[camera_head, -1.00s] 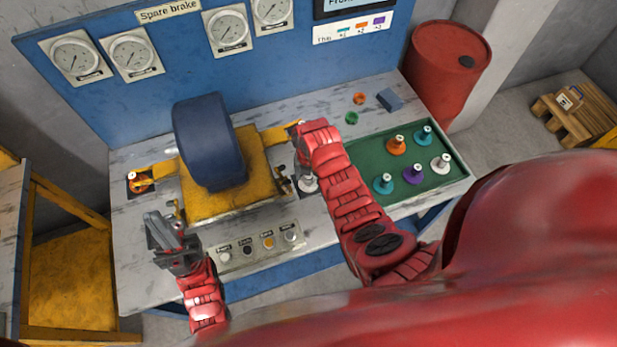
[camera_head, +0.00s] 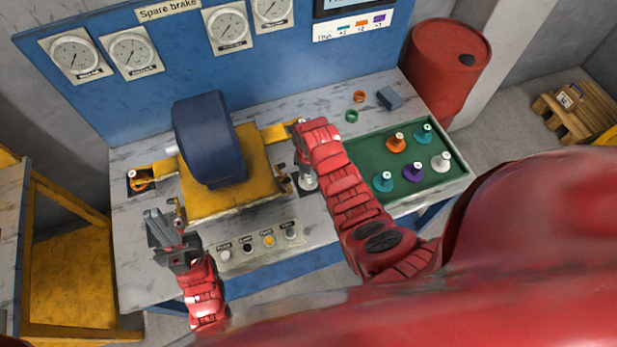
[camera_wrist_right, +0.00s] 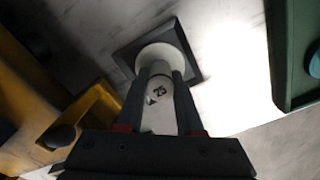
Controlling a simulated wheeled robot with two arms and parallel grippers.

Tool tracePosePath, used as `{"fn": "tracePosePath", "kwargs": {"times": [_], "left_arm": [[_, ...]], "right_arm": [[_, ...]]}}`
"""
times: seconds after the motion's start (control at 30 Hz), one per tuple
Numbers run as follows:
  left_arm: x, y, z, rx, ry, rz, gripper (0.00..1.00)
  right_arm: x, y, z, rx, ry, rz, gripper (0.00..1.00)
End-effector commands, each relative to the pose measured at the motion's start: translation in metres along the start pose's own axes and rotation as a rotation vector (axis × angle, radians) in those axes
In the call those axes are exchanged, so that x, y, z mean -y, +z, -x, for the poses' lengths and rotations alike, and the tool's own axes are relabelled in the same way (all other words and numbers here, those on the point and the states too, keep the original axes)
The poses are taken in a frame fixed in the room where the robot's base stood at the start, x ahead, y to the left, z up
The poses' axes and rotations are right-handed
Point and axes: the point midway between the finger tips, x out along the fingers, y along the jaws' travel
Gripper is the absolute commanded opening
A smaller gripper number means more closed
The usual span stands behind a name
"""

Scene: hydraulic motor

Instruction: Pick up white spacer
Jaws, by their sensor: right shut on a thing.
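A white spacer marked 25 (camera_wrist_right: 160,92) is between the fingers of my right gripper (camera_wrist_right: 162,104) in the right wrist view. The gripper is shut on its narrow upper part, and its wide round base sits at a dark square plate (camera_wrist_right: 190,40) on the table. In the head view the spacer (camera_head: 308,183) shows just right of the yellow fixture, partly hidden by my right arm. Another white spacer (camera_head: 440,162) stands on the green tray (camera_head: 375,150). My left gripper (camera_head: 158,228) is over the table's front left, its fingers seeming apart with nothing seen between them.
Orange (camera_head: 397,143), purple (camera_head: 413,172) and teal (camera_head: 382,181) spacers stand on the green tray. A yellow fixture (camera_head: 215,204) with a dark blue block (camera_head: 208,140) is left of my right arm. Buttons (camera_head: 268,241) line the table front. A red barrel (camera_head: 447,70) stands behind.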

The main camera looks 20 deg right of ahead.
Motion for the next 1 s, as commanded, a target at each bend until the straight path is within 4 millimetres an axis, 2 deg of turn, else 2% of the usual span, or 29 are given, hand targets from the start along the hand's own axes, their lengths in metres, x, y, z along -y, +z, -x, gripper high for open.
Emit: {"fn": "tracePosePath", "kwargs": {"times": [0.37, 0.53, 0.63, 0.8, 0.9, 1.0], "left_arm": [[0.0, 0.001, 0.005, 0.0, 0.0, 0.0, 0.0], [-0.001, 0.003, 0.015, 0.0, 0.0, 0.0, 0.0], [-0.001, 0.005, 0.029, 0.0, 0.0, 0.0, 0.0], [-0.002, 0.006, 0.036, 0.0, 0.0, 0.0, 0.0], [-0.001, 0.005, 0.029, 0.0, 0.0, 0.0, 0.0], [-0.001, 0.002, 0.012, -0.001, 0.0, 0.0, 0.0]], "right_arm": [[0.0, 0.001, 0.004, 0.001, 0.001, 0.0, 0.0], [0.0, 0.001, 0.015, 0.004, 0.002, 0.001, 0.0], [-0.001, 0.002, 0.029, 0.008, 0.005, 0.001, 0.0], [0.012, -0.027, 0.033, 0.001, 0.0, 0.002, 0.0], [0.021, -0.051, 0.04, 0.002, 0.0, 0.004, 0.0], [0.032, -0.076, 0.048, 0.0, -0.006, 0.005, 0.0]]}}
